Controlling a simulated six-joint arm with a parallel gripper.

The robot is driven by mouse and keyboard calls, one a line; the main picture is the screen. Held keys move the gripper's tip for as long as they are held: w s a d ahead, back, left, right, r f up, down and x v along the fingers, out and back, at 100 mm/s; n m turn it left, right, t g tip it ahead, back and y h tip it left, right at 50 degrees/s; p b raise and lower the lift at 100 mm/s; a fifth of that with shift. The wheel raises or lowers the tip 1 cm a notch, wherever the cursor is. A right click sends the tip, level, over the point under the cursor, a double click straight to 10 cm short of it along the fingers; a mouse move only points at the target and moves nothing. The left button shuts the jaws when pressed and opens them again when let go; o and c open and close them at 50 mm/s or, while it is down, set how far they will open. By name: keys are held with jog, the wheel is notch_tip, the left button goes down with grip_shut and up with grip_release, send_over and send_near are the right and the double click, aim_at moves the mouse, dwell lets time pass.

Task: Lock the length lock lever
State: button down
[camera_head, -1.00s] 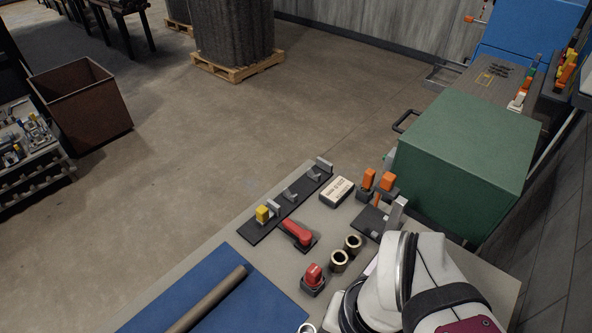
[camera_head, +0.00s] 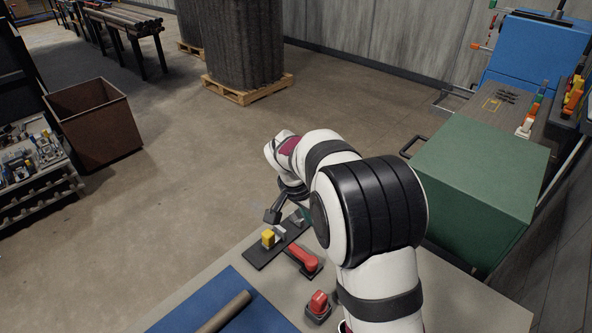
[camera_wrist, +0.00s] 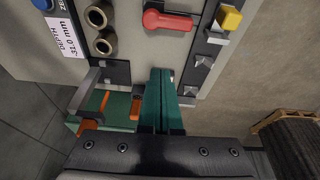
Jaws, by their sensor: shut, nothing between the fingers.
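A red lever (camera_head: 303,258) on a dark base lies beside the dark stop rail (camera_head: 262,254) on the bench top. I take it for the length lock lever, but no label shows on it. In the wrist view the red lever (camera_wrist: 168,21) is at the top centre, with the rail (camera_wrist: 205,55) and its yellow block (camera_wrist: 230,18) to its right. My gripper (camera_wrist: 160,70) shows two green fingers together, shut and empty, below and apart from the lever in that picture. In the head view my gripper (camera_head: 304,214) is near the rail's far end, partly hidden by my arm.
A red knob (camera_head: 318,304) stands nearer on the bench. The wrist view shows brass rings (camera_wrist: 101,28), a depth label (camera_wrist: 66,36), orange-handled clamps (camera_wrist: 104,103) and a grey upright piece (camera_wrist: 87,88). A green box (camera_head: 483,175) stands at right. A blue mat (camera_head: 215,305) carries a tube.

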aim_at(303, 257)
jog(key=w+f, duration=0.1)
jog(key=w+a+f, duration=0.1)
jog(key=w, duration=0.1)
jog(key=shift+a+f, duration=0.1)
jog(key=shift+f, duration=0.2)
jog(key=shift+f, duration=0.1)
jog(key=x, duration=0.9)
jog(key=shift+w+d+f, duration=0.1)
jog(key=shift+d+f, duration=0.1)
jog(key=shift+f, duration=0.05)
jog(key=shift+s+a, duration=1.1)
jog(key=shift+a, duration=0.1)
jog(key=shift+s+a, duration=0.25)
